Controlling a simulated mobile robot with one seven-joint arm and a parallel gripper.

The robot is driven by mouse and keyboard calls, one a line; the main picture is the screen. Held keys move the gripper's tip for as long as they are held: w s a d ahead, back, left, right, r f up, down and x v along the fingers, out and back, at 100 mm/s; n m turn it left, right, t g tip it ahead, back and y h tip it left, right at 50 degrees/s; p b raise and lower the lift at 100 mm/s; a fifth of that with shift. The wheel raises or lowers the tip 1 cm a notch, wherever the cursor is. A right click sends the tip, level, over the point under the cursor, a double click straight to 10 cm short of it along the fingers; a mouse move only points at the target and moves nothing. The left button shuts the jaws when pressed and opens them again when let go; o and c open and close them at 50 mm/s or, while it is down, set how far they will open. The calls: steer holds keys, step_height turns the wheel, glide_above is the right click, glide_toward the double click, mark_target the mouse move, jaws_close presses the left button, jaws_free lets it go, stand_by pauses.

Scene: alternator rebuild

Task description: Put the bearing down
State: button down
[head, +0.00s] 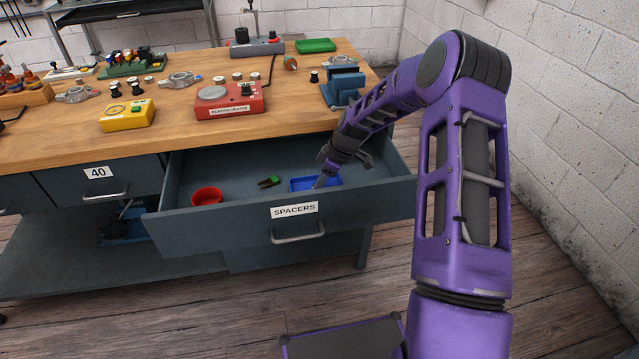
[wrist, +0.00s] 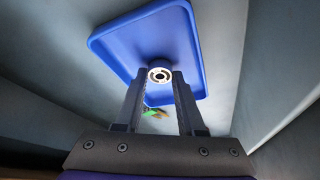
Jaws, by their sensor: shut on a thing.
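The bearing (wrist: 160,75) is a small light ring with a dark centre, held at the fingertips in the wrist view. My gripper (wrist: 159,82) is shut on it, with one finger on each side. In the wrist view the bearing appears in front of a blue tray (wrist: 120,50); I cannot tell whether it touches the tray floor. In the head view my gripper (head: 319,184) reaches down into the open drawer marked SPACERS (head: 232,232), at the blue tray (head: 334,181). The bearing cannot be made out in the head view.
The drawer also holds a red round dish (head: 207,196) and a small green and dark item (head: 269,182). On the bench above are a red device (head: 231,103), a yellow box (head: 127,117) and a blue vise (head: 343,87).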

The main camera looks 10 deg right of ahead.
steer(key=shift+f, duration=0.15)
steer(key=c, duration=0.5)
jaws_free()
steer(key=p+v, duration=0.1)
steer(key=v, duration=1.1)
steer(key=shift+p, duration=0.3)
